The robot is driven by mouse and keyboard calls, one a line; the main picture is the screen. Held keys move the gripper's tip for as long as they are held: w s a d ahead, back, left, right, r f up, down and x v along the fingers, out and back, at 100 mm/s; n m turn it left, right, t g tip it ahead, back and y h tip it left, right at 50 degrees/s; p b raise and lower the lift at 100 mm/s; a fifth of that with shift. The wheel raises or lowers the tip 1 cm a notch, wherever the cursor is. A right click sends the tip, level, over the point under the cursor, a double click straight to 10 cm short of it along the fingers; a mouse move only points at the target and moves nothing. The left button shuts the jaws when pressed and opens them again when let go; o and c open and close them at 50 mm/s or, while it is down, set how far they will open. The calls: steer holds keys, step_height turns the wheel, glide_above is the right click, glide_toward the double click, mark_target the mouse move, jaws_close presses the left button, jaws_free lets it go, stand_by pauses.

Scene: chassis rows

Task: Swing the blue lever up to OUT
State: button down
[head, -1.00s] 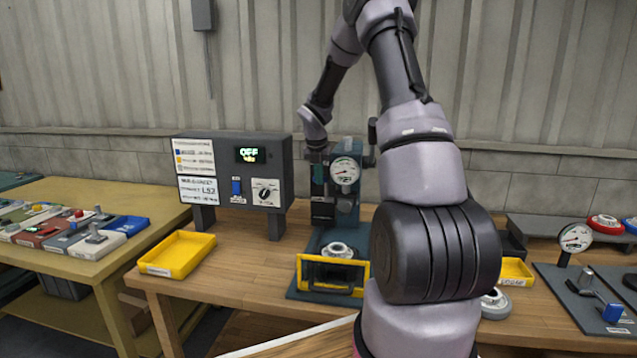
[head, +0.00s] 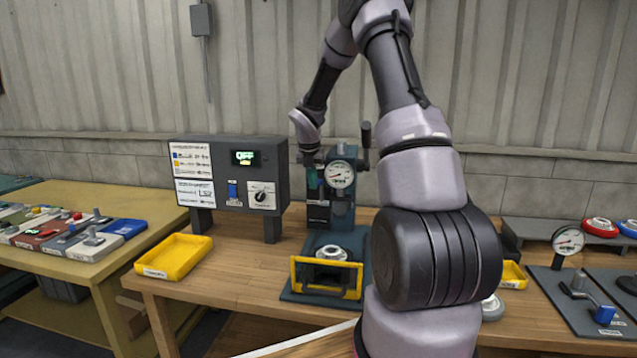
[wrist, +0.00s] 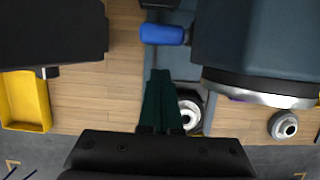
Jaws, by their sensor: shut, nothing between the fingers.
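The blue lever's rounded grip (wrist: 163,34) shows at the top of the wrist view, sticking out to the left of the dark blue-grey press body (wrist: 240,45). My gripper (wrist: 160,75) has its dark green fingers together and empty, just below the grip in that view; I cannot tell whether they touch it. The lever cannot be made out in the head view, and no OUT mark is readable.
A control box (head: 232,185) reading OFF stands left of the press. A yellow guard frame (head: 325,294) is at the press's front. A yellow tray (head: 174,257) lies at the bench's left. Another blue-handled lever (head: 605,314) is on a plate at far right.

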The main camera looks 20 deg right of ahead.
steer(key=w+d+r, duration=0.1)
steer(key=r, duration=0.1)
steer(key=w+d+r, duration=0.1)
steer(key=w+r, duration=0.1)
steer(key=w+d+r, duration=0.1)
steer(key=w+r, duration=0.1)
steer(key=shift+d+r, duration=0.1)
steer(key=shift+r, duration=0.3)
steer(key=s+a+r+t+h, duration=0.2)
steer(key=s+a+t, duration=0.1)
steer(key=s+a, duration=0.65)
steer(key=d+r+x, duration=0.1)
steer(key=d+x, duration=0.1)
steer(key=x, duration=1)
steer(key=shift+w+d, duration=0.25)
steer(key=shift+d, duration=0.25)
steer(key=shift+w+d+r, duration=0.2)
steer(key=shift+w+d, duration=0.05)
steer(key=shift+w, duration=0.2)
steer(key=shift+w+d+r, duration=0.15)
steer(key=shift+w+d, duration=0.15)
steer(key=shift+w, duration=0.1)
